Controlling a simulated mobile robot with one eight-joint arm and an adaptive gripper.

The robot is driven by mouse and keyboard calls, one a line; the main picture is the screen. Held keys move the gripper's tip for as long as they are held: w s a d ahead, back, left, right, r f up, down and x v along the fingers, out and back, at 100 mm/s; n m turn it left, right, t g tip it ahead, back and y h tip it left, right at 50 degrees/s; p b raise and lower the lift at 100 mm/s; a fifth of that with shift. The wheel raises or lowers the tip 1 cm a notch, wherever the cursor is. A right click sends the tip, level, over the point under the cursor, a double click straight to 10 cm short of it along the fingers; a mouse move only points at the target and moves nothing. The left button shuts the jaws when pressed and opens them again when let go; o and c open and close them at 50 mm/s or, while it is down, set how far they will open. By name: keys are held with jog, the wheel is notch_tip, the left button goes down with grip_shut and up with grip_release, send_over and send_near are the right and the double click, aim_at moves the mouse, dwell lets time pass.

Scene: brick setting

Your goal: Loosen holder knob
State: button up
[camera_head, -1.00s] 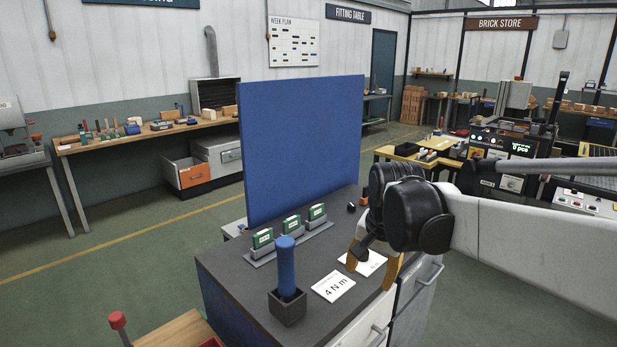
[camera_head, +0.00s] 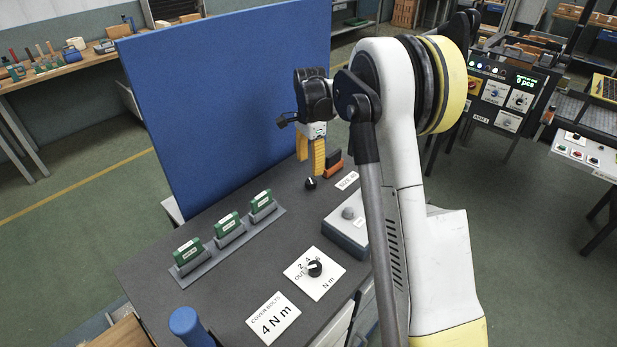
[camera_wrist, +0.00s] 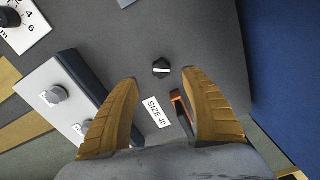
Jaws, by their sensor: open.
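A small black knob (camera_head: 310,183) with a pale mark stands on the dark grey bench top, near the blue panel. In the wrist view the knob (camera_wrist: 161,68) shows just beyond and between the fingertips. A black and orange holder (camera_head: 334,162) is beside it; its orange part (camera_wrist: 181,108) is partly hidden by a finger in the wrist view. A "SIZE 40" label (camera_wrist: 156,112) lies close by. My gripper (camera_head: 311,167) is open and empty, yellow fingers pointing down above the knob; I see no contact.
A blue panel (camera_head: 235,90) stands behind the bench. A dial knob (camera_head: 314,267) sits on a white plate, and a grey box with a knob (camera_head: 348,213) is beside it. Several green blocks (camera_head: 227,224) stand in a rail. A blue handle (camera_head: 188,325) is at the front.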

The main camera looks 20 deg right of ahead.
aim_at(310, 181)
notch_tip(310, 181, down, 8)
jog(key=shift+w+b, duration=0.15)
jog(key=shift+b, duration=0.4)
jog(key=c, duration=1.2)
